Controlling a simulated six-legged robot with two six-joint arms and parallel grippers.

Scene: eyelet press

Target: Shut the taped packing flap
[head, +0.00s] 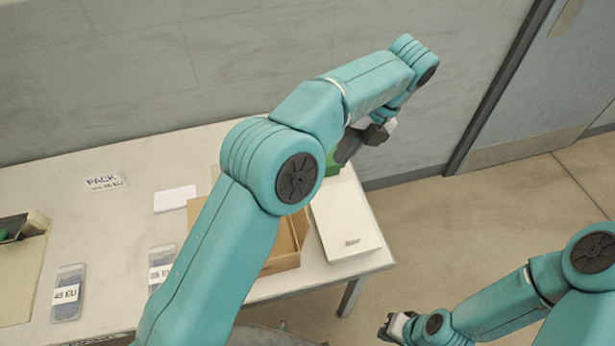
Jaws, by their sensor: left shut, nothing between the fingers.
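A brown cardboard box (286,262) stands on the table, mostly hidden behind my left arm. I cannot tell whether this panel is the flap or a separate lid, and no tape shows. My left gripper (350,148) is shut and empty beyond the far end of the white panel, near a green object (332,163) partly hidden by my arm. I cannot tell whether they touch. My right gripper (389,329) is low at the bottom, off the table; its jaws are unclear.
A white card (175,199), a "PACK" label (105,182) and clear packs marked EU (68,293) lie on the white table (115,230). A tray with a green item (22,265) is at far left. Open floor lies right of the table.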

